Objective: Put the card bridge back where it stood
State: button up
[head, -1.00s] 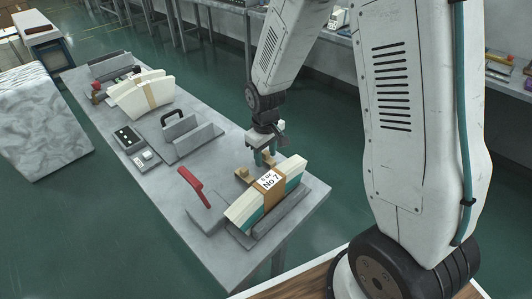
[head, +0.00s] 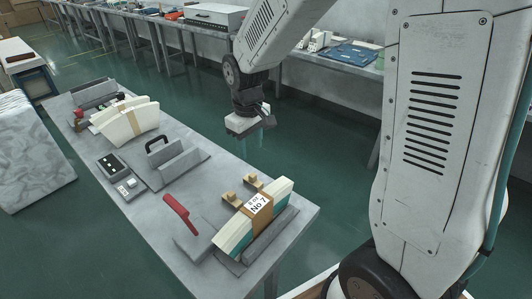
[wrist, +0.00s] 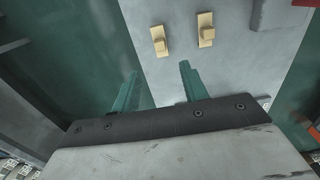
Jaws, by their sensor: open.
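A brown card bridge (head: 257,206) with a white "6 oz No 7" label sits across a stack of cream and teal card blanks (head: 232,232) in a grey holder at the near end of the table. My gripper (head: 268,122) hangs above and beyond the table's far edge, apart from the card bridge. In the wrist view its teal fingers (wrist: 160,85) are spread with nothing between them. Two small tan wooden blocks (head: 241,188) stand on the table just behind the stack; they also show in the wrist view (wrist: 182,34).
A red-handled tool (head: 180,212) lies left of the stack. A grey stand with a black handle (head: 170,155), a control box (head: 118,176) and another banded card stack (head: 128,122) stand farther along the grey table (head: 160,240). Green floor lies beyond it.

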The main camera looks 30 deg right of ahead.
jog(key=s+d+r+m, duration=0.1)
jog(key=s+r, duration=0.3)
jog(key=s, duration=0.4)
jog(key=s+d+r+m, duration=0.1)
jog(key=s+r+m, duration=0.1)
jog(key=s+r, duration=0.3)
jog(key=s+d+r+m+t, duration=0.1)
jog(key=s+r, duration=0.4)
jog(key=s, duration=0.7)
jog(key=shift+d, duration=0.2)
